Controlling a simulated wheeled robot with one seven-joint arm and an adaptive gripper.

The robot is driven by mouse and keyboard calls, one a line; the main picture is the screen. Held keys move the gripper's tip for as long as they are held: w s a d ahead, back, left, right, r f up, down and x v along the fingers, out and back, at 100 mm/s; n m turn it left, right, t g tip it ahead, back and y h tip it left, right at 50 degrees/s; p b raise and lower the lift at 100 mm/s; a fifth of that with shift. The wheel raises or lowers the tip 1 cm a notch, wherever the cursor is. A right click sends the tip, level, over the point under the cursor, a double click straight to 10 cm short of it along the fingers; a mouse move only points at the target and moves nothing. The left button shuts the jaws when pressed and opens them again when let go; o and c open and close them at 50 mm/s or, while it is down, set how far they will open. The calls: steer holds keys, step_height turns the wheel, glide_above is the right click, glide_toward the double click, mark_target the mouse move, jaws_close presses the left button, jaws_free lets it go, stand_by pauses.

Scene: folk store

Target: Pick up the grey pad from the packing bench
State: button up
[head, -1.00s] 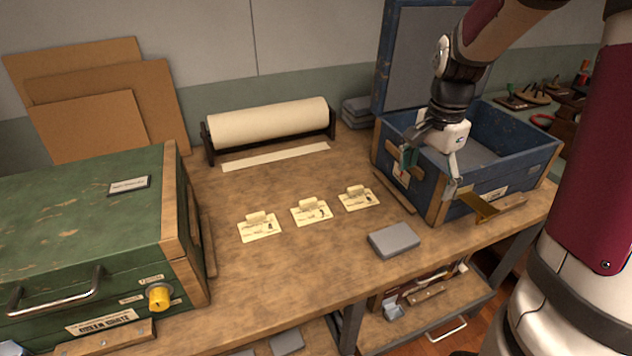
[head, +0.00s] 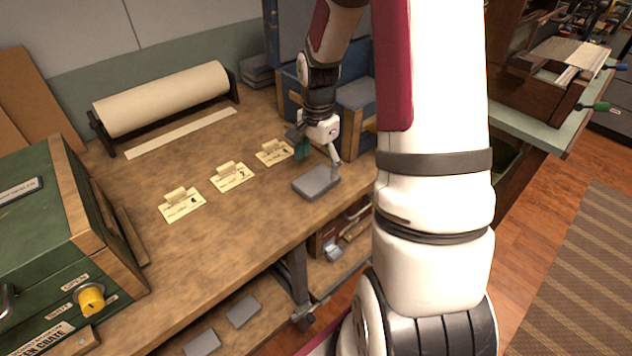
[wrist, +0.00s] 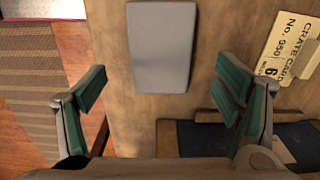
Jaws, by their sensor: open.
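The grey pad (head: 317,183) lies flat on the packing bench (head: 215,215), near its front edge. My gripper (head: 320,157) is open and empty, pointing down just above and behind the pad in the head view. In the wrist view, the pad (wrist: 161,48) shows whole at the top middle. The two green-padded fingers (wrist: 161,90) stand wide apart to either side of its line, with the pad mostly beyond the tips. The pad appears untouched.
Three crate cards (head: 232,177) lie left of the pad. The blue case (head: 357,95) stands behind my gripper, partly hidden by my arm. A green crate (head: 60,235) is at left, a paper roll (head: 163,97) at the back. More grey pads (head: 242,311) lie on the lower shelf.

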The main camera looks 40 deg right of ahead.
mark_target(316, 178)
steer(key=f, duration=0.4)
steer(key=shift+a+f, duration=0.2)
steer(key=c, duration=0.9)
steer(key=shift+r, duration=0.1)
